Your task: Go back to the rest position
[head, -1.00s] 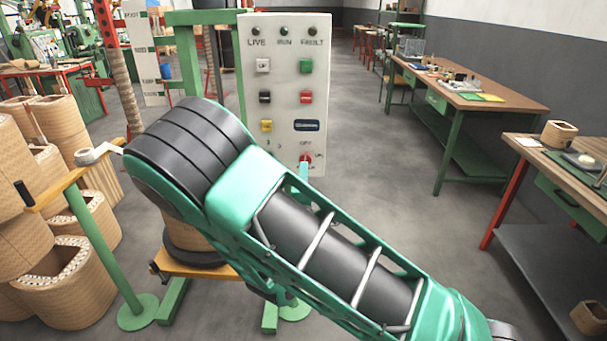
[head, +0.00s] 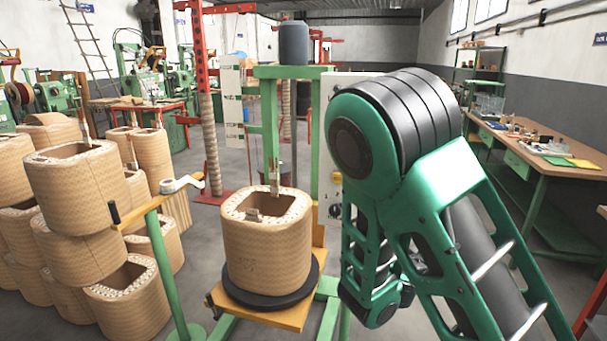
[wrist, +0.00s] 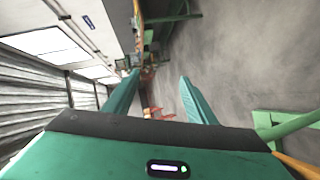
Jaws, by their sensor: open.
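My gripper (wrist: 158,92) shows in the wrist view with its two green fingers spread apart and nothing between them. Beyond the fingers are bare grey floor and parts of the workshop, seen tilted. In the head view my green and black arm is folded up at the right of centre. My gripper cannot be made out there.
A coil (head: 266,238) sits on a black disc (head: 272,299) over a yellow platform, left of my arm. A white control panel (head: 336,92) is mostly hidden behind my arm. Stacked coils (head: 72,187) stand left; a workbench (head: 553,170) stands right.

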